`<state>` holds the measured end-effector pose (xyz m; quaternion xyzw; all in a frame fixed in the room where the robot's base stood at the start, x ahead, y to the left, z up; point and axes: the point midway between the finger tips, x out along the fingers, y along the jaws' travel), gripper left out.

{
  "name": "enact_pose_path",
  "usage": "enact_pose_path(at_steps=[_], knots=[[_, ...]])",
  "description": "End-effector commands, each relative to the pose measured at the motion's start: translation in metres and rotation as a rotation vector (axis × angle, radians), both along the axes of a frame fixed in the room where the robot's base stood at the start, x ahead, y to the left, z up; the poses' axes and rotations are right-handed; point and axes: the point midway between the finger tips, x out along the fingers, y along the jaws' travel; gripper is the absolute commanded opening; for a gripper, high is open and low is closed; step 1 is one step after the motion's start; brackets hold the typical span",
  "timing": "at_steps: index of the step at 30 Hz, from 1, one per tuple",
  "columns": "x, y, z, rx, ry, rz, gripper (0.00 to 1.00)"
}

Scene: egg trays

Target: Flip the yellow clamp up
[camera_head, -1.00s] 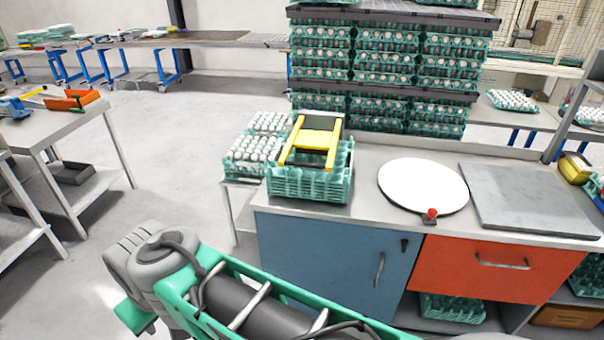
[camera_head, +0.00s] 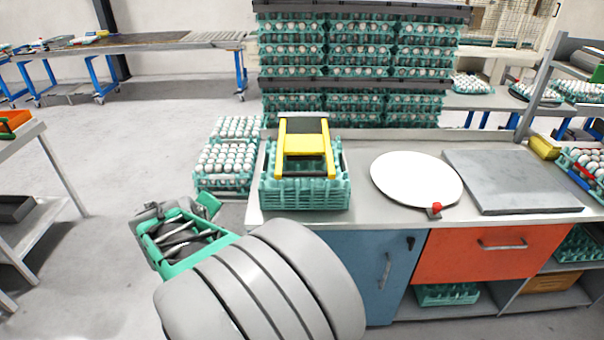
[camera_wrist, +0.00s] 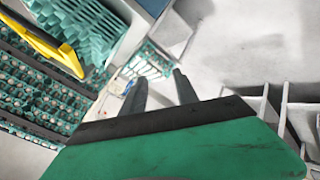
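The yellow clamp (camera_head: 304,144) lies over the top of a stack of green plastic trays (camera_head: 301,192) at the left end of the counter. It has two long side arms joined by a wide yellow plate, with a dark bar near the front. In the wrist view, part of the yellow clamp (camera_wrist: 58,50) shows at upper left, beside the green trays (camera_wrist: 78,28). My gripper (camera_wrist: 157,76) has its two dark fingers apart with nothing between them. It is away from the clamp, which lies left of the fingers in that view.
The counter (camera_head: 385,218) also holds a white round disc (camera_head: 416,179), a red knob (camera_head: 436,208) and a grey slab (camera_head: 512,180). Egg trays (camera_head: 226,158) stand left of the counter, and tall egg stacks (camera_head: 355,62) rise behind it. Open floor lies to the left.

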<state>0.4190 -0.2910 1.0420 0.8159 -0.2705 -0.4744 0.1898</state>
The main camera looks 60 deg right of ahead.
Motion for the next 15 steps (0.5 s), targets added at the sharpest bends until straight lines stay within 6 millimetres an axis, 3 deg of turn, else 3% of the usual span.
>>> enact_pose_path(at_steps=[1, 3, 6, 10, 15], knots=[[-0.025, -0.063, -0.015, -0.144, 0.065, -0.062, 0.36], [-0.064, -0.135, -0.013, -0.362, 0.185, -0.107, 0.36], [-0.111, -0.192, -0.007, -0.580, 0.363, -0.131, 0.36], [-0.138, -0.219, 0.000, -0.706, 0.493, -0.130, 0.36], [-0.138, -0.242, 0.000, -0.723, 0.507, -0.128, 0.36]])
